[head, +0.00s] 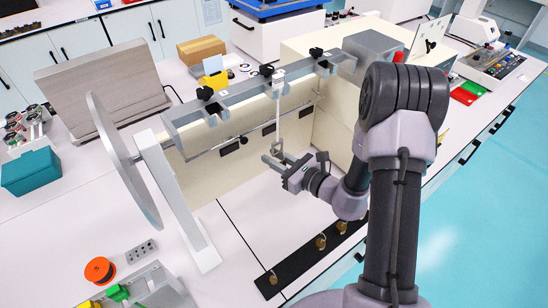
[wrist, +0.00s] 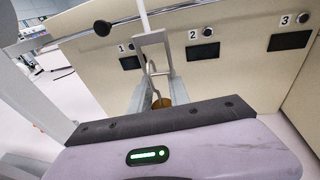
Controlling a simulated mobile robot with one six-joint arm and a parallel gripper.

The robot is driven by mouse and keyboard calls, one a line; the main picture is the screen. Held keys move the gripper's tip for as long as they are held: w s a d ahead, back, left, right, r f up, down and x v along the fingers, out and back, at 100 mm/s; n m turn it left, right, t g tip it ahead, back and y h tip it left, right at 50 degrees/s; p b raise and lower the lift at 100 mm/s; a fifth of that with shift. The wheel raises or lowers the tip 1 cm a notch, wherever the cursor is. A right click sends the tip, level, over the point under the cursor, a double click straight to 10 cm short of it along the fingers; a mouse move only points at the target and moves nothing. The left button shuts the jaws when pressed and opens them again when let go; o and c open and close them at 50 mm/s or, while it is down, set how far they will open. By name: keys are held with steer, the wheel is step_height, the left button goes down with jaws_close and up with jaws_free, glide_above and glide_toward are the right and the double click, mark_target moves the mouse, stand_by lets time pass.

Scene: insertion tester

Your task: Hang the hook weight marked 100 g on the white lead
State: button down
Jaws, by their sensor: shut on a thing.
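My gripper (head: 276,160) is shut on a brass hook weight (wrist: 160,102), which shows between the two fingers in the wrist view. Its wire hook (wrist: 150,70) points up. The white lead (head: 281,112) hangs from a clamp on the grey rail, and its lower end is close to my gripper. In the wrist view, the white lead (wrist: 144,14) ends in a metal loop (wrist: 152,40) right at the hook. I cannot tell whether the hook passes through the loop. The marking on the held weight is hidden.
Several brass hook weights (head: 320,242) stand on a black strip (head: 295,263) at the front. The cream tester panel (head: 205,170) with numbered displays is behind the lead. A grey disc (head: 122,160) stands at the left. The white bench between panel and strip is clear.

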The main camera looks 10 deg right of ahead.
steer(key=shift+w+a, duration=0.25)
steer(key=shift+w, duration=0.3)
steer(key=shift+w+a, duration=0.2)
steer(key=shift+w, duration=0.3)
stand_by(0.6)
steer(key=shift+f+b, duration=0.85)
steer(key=shift+f, duration=0.1)
steer(key=c, duration=1.1)
jaws_free()
steer(key=shift+c, duration=0.2)
steer(key=shift+s+d+r, duration=0.1)
